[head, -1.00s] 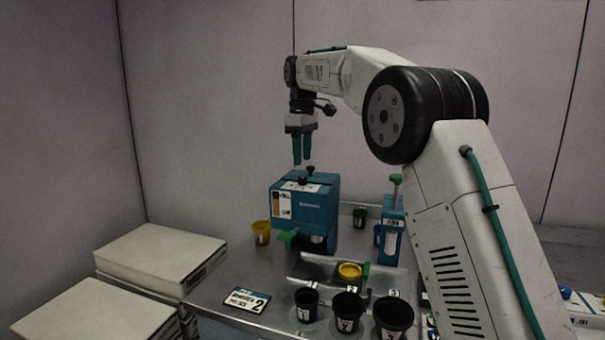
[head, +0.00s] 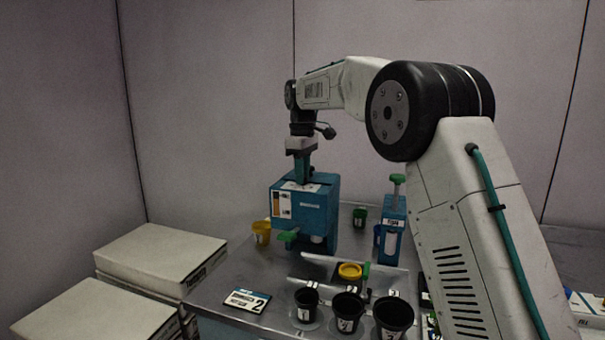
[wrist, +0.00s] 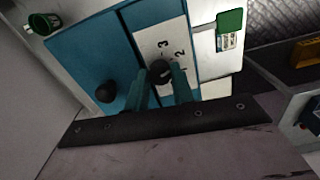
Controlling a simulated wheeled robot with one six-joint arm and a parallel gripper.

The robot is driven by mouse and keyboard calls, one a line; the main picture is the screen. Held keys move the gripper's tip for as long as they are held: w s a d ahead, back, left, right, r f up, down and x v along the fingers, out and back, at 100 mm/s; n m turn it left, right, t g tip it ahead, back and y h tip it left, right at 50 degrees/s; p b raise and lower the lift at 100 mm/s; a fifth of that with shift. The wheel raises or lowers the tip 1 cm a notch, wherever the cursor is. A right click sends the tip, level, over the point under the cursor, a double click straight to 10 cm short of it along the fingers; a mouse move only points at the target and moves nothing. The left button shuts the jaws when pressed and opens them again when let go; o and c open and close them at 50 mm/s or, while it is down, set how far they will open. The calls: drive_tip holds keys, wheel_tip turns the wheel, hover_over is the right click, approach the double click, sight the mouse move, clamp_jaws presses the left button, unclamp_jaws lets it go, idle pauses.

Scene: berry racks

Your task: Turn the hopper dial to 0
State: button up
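The teal hopper (head: 318,208) stands on the metal table, with a white scale plate on top. In the wrist view, its black round dial (wrist: 160,71) sits on the scale plate (wrist: 150,42), where the figures 3 and 2 can be read. The dial's pointer direction is too small to tell. My gripper (wrist: 161,77) points down at the hopper top, its two teal fingers apart on either side of the dial, with slight gaps showing. My gripper also shows in the head view (head: 302,181), where it hides the dial.
A second black knob (wrist: 106,92) stands on the hopper top left of my fingers. A yellow cup (head: 262,232), a green cup (head: 359,217) and a blue dispenser (head: 392,240) stand around the hopper. Several black cups (head: 348,312) line the table's front. White boxes (head: 160,255) are at left.

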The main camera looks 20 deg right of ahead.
drive_tip(key=shift+m, duration=0.3)
drive_tip(key=m, duration=1.2)
drive_tip(key=shift+m, duration=2.1)
drive_tip(key=o, duration=1)
drive_tip(key=shift+a, duration=0.1)
